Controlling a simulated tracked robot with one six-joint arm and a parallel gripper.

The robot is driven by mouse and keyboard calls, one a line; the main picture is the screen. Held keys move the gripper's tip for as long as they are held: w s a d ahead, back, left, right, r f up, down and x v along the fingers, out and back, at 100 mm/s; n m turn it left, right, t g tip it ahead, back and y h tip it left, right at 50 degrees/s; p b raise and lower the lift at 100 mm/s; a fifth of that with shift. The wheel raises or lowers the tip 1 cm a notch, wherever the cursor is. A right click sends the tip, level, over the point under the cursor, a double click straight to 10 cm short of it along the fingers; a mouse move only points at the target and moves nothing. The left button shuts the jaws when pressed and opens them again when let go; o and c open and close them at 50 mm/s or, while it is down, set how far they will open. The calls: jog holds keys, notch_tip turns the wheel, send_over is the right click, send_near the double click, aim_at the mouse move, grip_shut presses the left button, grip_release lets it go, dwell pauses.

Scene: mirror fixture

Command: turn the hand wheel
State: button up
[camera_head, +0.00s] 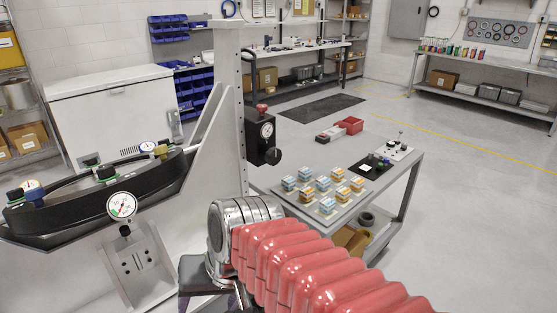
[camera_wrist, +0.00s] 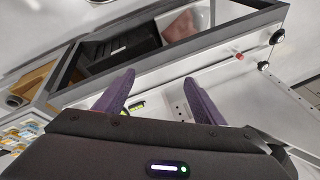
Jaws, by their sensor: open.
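No part is clearly recognisable as the hand wheel. In the wrist view the fingers point at a pale panel below a grey-framed opening. A small red knob (camera_wrist: 238,57) and a round black part (camera_wrist: 278,36) are at its right.
The mirror fixture (camera_head: 95,190), with a black curved rim and several gauges and coloured caps, stands at the left. Open floor lies beyond the cart.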

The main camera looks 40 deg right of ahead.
jog(key=w+d+m+t+y, duration=0.1)
jog(key=w+d+m+y, duration=0.35)
jog(key=m, duration=0.85)
jog(key=m+t+h, duration=0.6)
jog(key=m+t, duration=0.7)
jog(key=m, duration=1.2)
send_near(276, 158)
jog(key=shift+y, duration=0.25)
jog(key=s, duration=0.4)
jog(key=shift+s+d+r, duration=0.15)
jog(key=shift+s+d, duration=0.1)
jog(key=shift+s, duration=0.1)
jog(key=shift+w, duration=0.1)
jog(key=w, duration=1.3)
jog(key=shift+w+a, duration=0.3)
jog(key=shift+w, duration=0.05)
